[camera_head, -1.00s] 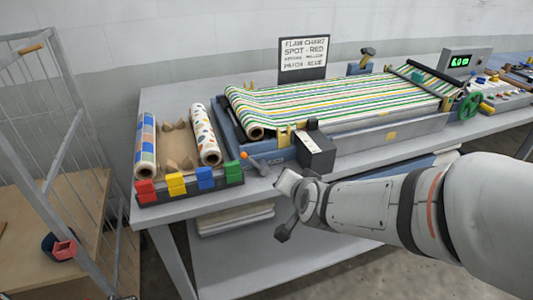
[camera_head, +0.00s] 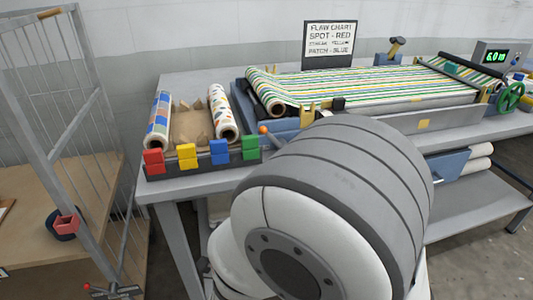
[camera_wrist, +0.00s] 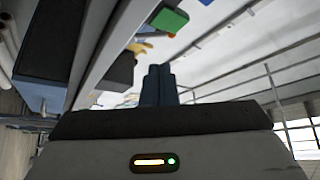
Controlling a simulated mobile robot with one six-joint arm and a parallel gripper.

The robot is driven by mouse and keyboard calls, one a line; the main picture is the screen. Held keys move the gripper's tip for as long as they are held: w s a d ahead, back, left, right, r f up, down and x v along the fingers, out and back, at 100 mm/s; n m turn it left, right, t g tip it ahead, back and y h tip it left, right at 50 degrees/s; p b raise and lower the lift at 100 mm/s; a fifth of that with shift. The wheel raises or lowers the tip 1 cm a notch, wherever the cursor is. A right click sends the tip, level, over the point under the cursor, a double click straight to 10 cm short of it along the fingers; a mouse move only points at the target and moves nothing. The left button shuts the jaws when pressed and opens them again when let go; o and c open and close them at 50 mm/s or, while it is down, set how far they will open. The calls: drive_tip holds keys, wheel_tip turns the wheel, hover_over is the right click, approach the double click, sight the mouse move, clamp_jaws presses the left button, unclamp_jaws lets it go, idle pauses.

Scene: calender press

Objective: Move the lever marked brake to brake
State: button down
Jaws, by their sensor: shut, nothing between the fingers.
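A lever with an orange knob (camera_head: 263,129) stands at the near left corner of the striped-cloth machine (camera_head: 308,88), right of the coloured blocks. No brake marking is readable, so I cannot tell whether this is the brake lever. My arm covers the machine's near front in the head view. My gripper (camera_wrist: 160,82) shows only in the wrist view, its dark fingers together and empty. Beyond the fingertips there are a green block (camera_wrist: 170,19), a small orange spot (camera_wrist: 172,35) and a dark box (camera_wrist: 121,72). I see no contact with a lever.
A rack of red, yellow, blue and green blocks (camera_head: 188,155) sits at the bench's front left, before two patterned rolls (camera_head: 222,115). A wire cage (camera_head: 75,130) stands left.

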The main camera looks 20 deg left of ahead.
sight(274, 139)
drive_tip(key=p+x, duration=0.2)
drive_tip(key=x, duration=1.2)
drive_tip(key=shift+w, duration=0.1)
